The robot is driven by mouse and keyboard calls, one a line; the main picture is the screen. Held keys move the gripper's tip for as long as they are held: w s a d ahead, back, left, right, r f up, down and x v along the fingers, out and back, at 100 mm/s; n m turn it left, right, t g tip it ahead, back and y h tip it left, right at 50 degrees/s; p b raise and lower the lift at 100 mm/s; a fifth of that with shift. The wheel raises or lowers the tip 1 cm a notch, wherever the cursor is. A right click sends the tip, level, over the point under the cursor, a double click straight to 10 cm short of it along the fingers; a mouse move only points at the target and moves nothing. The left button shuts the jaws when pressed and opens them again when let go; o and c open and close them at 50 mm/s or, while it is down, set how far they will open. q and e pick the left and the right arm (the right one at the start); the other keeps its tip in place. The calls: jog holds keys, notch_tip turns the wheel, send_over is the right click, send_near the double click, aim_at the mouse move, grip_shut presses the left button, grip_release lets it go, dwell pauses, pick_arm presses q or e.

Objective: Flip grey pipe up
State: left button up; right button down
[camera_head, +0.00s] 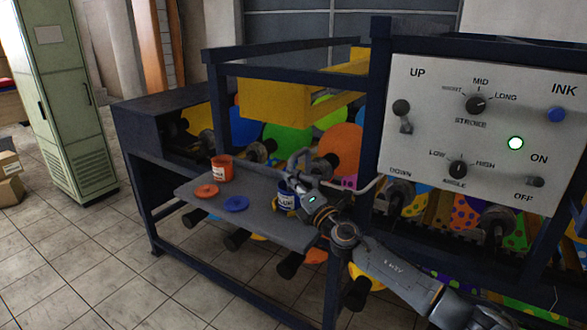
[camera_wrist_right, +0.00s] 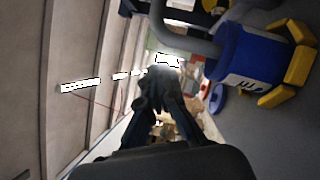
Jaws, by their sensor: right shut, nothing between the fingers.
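The grey pipe (camera_head: 297,159) is a bent tube above the blue ink can (camera_head: 287,187) on the tray. In the right wrist view the pipe (camera_wrist_right: 183,36) curves across the top and meets the blue can (camera_wrist_right: 240,55) at its end. My right gripper (camera_head: 299,188) is beside the can and close to the pipe, and partly covers both in the head view. Its fingers (camera_wrist_right: 160,82) are shut with nothing between them. I cannot tell whether the gripper touches the pipe. My left gripper is not in view.
The grey tray (camera_head: 270,222) also carries a red can (camera_head: 221,168), an orange lid (camera_head: 205,191) and a blue lid (camera_head: 236,204). Dark blue frame bars (camera_head: 378,100) and a control panel (camera_head: 430,85) with a lit green lamp stand at right. Tiled floor lies open at left.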

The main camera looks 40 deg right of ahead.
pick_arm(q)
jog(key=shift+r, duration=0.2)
pick_arm(e)
jog(key=shift+w+d+r, duration=0.65)
jog(key=shift+w+d, duration=0.1)
jog(key=shift+d, duration=0.2)
